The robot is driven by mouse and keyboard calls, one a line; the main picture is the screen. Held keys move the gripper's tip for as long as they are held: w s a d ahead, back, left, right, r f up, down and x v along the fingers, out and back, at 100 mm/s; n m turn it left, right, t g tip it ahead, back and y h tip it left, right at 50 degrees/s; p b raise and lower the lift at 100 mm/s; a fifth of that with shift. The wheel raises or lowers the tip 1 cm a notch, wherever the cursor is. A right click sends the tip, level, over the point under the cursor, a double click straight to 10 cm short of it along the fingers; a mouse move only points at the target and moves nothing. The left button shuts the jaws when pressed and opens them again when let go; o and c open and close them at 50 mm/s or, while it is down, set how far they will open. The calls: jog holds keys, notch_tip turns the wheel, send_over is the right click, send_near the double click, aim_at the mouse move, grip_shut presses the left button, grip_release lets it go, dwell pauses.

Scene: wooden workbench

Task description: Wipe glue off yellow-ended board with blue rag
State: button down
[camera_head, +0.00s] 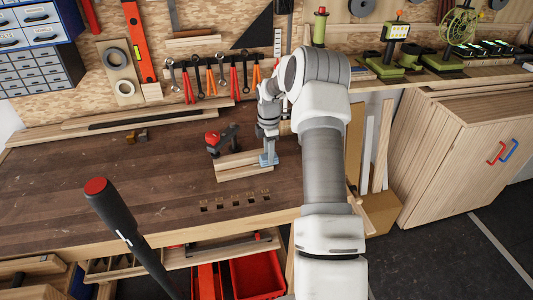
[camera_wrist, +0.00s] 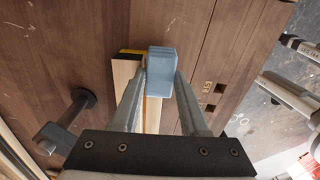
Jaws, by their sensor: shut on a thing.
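My gripper (camera_head: 268,156) is shut on the blue rag (camera_head: 269,160), which looks like a small folded block. In the wrist view the rag (camera_wrist: 161,61) sits between the two fingertips (camera_wrist: 160,76). The light wooden board (camera_head: 240,171) lies on the bench under and to the left of my gripper. In the wrist view the board (camera_wrist: 123,74) shows a yellow end (camera_wrist: 130,52) beside the rag. The rag is over or against the board's right part; I cannot tell whether it touches. A thin yellowish line runs along the wood between my fingers; whether it is glue is unclear.
A red and black clamp-like tool (camera_head: 218,140) stands just behind the board. Small brass-coloured pieces (camera_head: 137,136) lie at the back left. The dark bench top (camera_head: 110,180) is mostly clear to the left. Several square holes (camera_head: 235,201) lie near the front edge.

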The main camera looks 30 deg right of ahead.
jog(key=shift+w+a, duration=0.25)
jog(key=shift+a, duration=0.9)
jog(key=shift+w+a, duration=0.2)
jog(key=shift+a, duration=0.95)
jog(key=shift+w+a, duration=0.25)
jog(key=shift+a, duration=0.9)
jog(key=shift+r, duration=0.1)
notch_tip(320, 180, up, 9)
jog(key=p, duration=0.5)
